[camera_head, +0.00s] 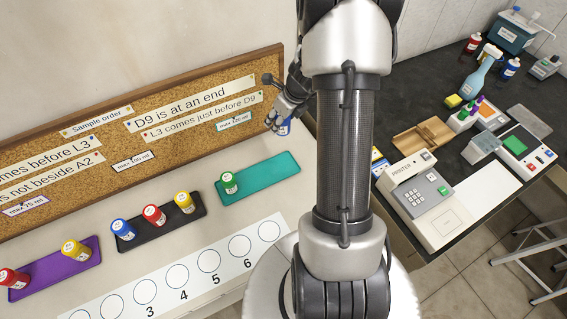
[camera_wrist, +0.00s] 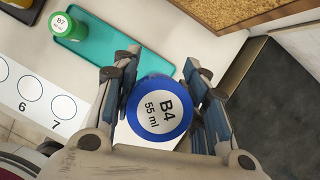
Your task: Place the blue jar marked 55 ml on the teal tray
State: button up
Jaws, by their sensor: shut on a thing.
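My gripper (camera_head: 284,122) is shut on the blue jar (camera_wrist: 160,106), whose white lid label reads B4, 55 ml. In the wrist view the jar sits between the two fingers. In the head view only a small part of the jar (camera_head: 285,128) shows below the fingers. The teal tray (camera_head: 268,176) lies on the bench, nearer the camera than my gripper; the wrist view shows the tray (camera_wrist: 112,45) to the upper left of the jar. A green jar (camera_head: 229,182), marked B7 in the wrist view (camera_wrist: 67,27), stands upright at the tray's left end.
The tray's right part is bare. A black tray (camera_head: 160,234) with blue, red and yellow jars and a purple tray (camera_head: 60,270) stand to the left. A numbered white strip (camera_head: 200,270) lies in front. A cork board (camera_head: 130,135) rises behind.

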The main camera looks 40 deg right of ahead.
notch_tip(320, 180, down, 20)
jog(key=b, duration=1.2)
jog(key=shift+s+d, duration=0.1)
jog(key=shift+d, duration=0.05)
jog(key=shift+f, duration=0.15)
jog(key=o, duration=1.1)
jog(key=shift+c, duration=0.2)
